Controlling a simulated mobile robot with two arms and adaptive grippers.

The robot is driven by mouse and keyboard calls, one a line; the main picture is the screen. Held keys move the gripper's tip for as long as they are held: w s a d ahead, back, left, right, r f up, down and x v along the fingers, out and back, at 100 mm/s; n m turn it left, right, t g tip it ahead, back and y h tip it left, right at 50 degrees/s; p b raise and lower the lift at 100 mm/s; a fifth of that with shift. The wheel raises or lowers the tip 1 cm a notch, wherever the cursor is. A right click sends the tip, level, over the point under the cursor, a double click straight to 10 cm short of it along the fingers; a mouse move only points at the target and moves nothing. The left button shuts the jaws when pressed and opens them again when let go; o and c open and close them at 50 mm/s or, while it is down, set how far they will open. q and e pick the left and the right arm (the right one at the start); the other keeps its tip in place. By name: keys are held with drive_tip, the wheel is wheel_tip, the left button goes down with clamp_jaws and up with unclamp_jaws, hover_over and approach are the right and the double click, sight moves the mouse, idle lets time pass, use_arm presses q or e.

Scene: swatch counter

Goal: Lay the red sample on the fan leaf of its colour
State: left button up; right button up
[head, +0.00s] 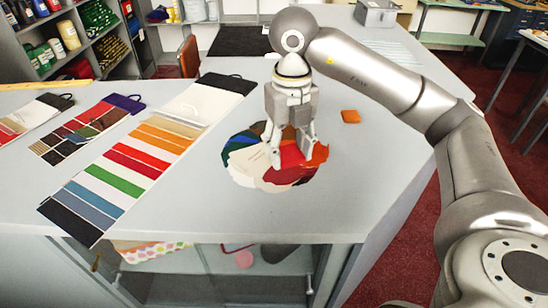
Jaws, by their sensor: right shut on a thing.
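My right gripper (291,156) points straight down over the colour fan (245,160), which lies spread on the grey counter. Its fingers are shut on the red sample (291,153), which shows between the fingertips, low over the fan's red area. Red on red makes the sample's edges hard to tell, and I cannot tell whether it touches the leaf. Blue, green, cream, red and orange leaves show around the fingers; the gripper hides part of the fan. My left gripper is not in view.
An orange sample (350,116) lies right of the fan. A long striped colour card (140,160) and smaller swatch cards (85,130) lie to the left. A black mat (240,41) lies behind. The counter (330,210) is clear in front of the fan.

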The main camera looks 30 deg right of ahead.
sight(281, 147)
drive_tip(key=w+d+f, duration=0.1)
drive_tip(key=w+f, duration=0.1)
drive_tip(key=w+f+p, duration=0.1)
drive_tip(key=w+f, duration=0.1)
drive_tip(key=w+d+f, duration=0.1)
drive_tip(key=w+f, duration=0.1)
drive_tip(key=shift+w+d+p, duration=0.3)
drive_tip(key=shift+p, duration=0.1)
drive_tip(key=shift+w+d+f, duration=0.2)
drive_tip(key=shift+w+f, duration=0.2)
drive_tip(key=shift+f, duration=0.1)
drive_tip(key=f+p, duration=0.2)
drive_tip(key=f, duration=0.1)
drive_tip(key=shift+w, duration=0.2)
drive_tip(key=shift+f, duration=0.25)
drive_tip(key=shift+f, duration=0.1)
drive_tip(key=shift+f+b, duration=0.15)
drive_tip(key=shift+b, duration=0.2)
drive_tip(key=o, duration=0.7)
drive_tip(key=shift+o, duration=0.3)
